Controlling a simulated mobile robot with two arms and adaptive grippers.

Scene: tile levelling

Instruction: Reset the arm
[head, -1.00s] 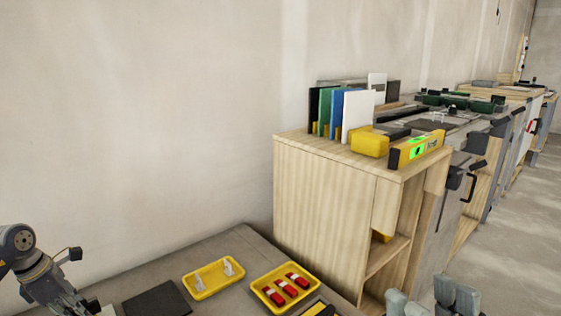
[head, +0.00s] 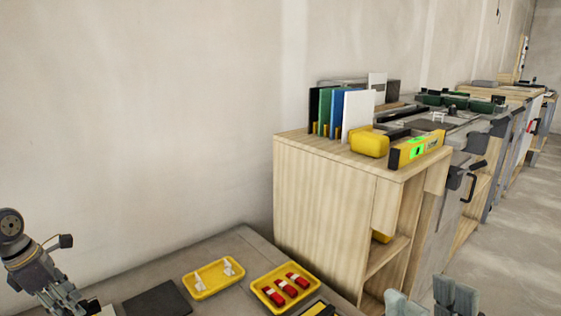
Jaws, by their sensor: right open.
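My left arm comes in at the lower left, with its dark gripper (head: 78,303) low over the grey table. Its fingertips are too small and cut off to tell whether they are open. My right gripper (head: 426,302) shows only as grey fingertips at the bottom edge, right of the wooden cabinet. Its fingers are apart with nothing seen between them. The rest of the right arm is out of view.
The grey table (head: 235,249) holds a yellow tray with white clips (head: 205,292), a yellow tray with red pieces (head: 314,283) and a dark pad (head: 157,301). The wooden cabinet (head: 318,205) carries upright coloured panels (head: 358,112), a yellow box (head: 369,144) and a spirit level (head: 416,149).

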